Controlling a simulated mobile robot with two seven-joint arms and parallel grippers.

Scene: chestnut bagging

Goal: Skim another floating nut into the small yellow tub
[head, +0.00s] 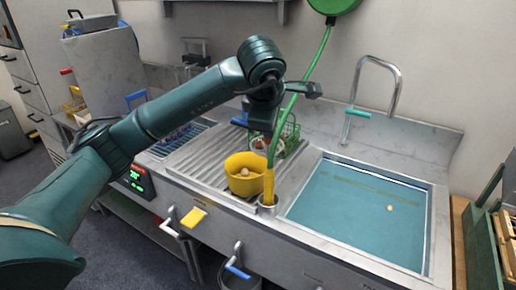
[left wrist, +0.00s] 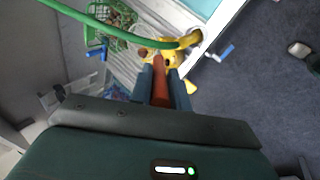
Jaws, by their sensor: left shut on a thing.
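The small yellow tub (head: 237,186) stands on the ribbed drainboard left of the basin, with at least one pale nut (head: 244,172) inside. One nut (head: 389,208) floats in the blue-green water of the basin (head: 340,222), towards its right side. My left gripper (head: 263,122) is above and behind the tub, left of the basin. In the left wrist view its fingers (left wrist: 160,86) are shut on a reddish-brown handle (left wrist: 161,82). The handle's far end is hard to make out, and yellow parts (left wrist: 172,58) show beyond it. My right gripper is in neither view.
A green hose (head: 303,80) hangs down past my left gripper to a yellow nozzle (head: 269,187) in a holder by the basin. A green basket (head: 291,134) stands behind the tub. A curved faucet (head: 396,88) rises behind the basin.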

